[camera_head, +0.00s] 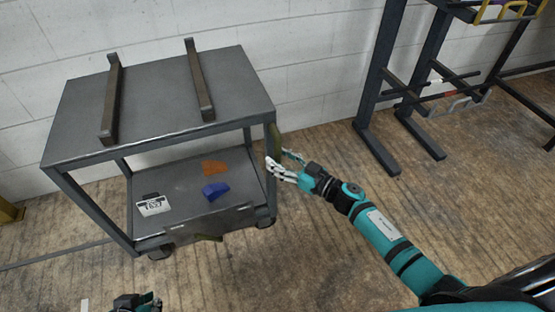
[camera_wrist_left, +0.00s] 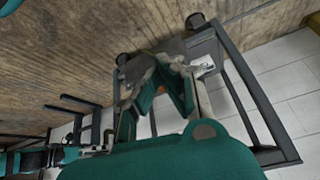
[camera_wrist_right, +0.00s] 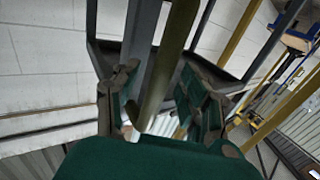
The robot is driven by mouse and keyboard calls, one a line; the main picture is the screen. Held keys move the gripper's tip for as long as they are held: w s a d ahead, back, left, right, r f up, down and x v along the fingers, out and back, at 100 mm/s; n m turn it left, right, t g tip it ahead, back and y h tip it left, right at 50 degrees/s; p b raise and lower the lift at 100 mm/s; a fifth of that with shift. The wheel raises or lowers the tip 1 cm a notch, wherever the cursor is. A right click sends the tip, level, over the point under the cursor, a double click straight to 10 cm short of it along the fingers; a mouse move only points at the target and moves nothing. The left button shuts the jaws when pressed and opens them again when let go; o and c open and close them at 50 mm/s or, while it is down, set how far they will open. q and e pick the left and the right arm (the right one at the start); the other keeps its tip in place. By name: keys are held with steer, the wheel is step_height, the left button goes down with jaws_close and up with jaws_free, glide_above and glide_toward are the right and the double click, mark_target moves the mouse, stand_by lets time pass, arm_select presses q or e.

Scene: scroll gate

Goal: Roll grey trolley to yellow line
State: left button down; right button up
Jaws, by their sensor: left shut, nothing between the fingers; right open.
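The grey trolley (camera_head: 150,85) stands against the white wall at the left, with two dark bars across its top. An olive upright bar (camera_head: 277,142) runs along its right corner post. My right gripper (camera_head: 278,170) is beside that post. In the right wrist view the olive bar (camera_wrist_right: 165,70) and a grey post pass between or behind its open fingers (camera_wrist_right: 160,95); contact cannot be told. My left gripper (camera_head: 137,303) is at the bottom edge, in front of the trolley and apart from it. It is shut and empty in the left wrist view (camera_wrist_left: 167,65). I see no yellow line on the floor.
The lower shelf holds an orange piece (camera_head: 214,167), a blue piece (camera_head: 215,190) and a labelled box (camera_head: 153,205). A dark metal rack (camera_head: 375,100) stands to the right. A yellow object (camera_head: 10,212) is at the left edge. The wooden floor in front is mostly clear.

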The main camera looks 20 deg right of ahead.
steer(key=shift+w+a, duration=0.3)
steer(key=shift+w, duration=0.15)
steer(key=c, duration=0.9)
jaws_close()
steer(key=shift+a+f, duration=0.1)
steer(key=shift+f, duration=0.05)
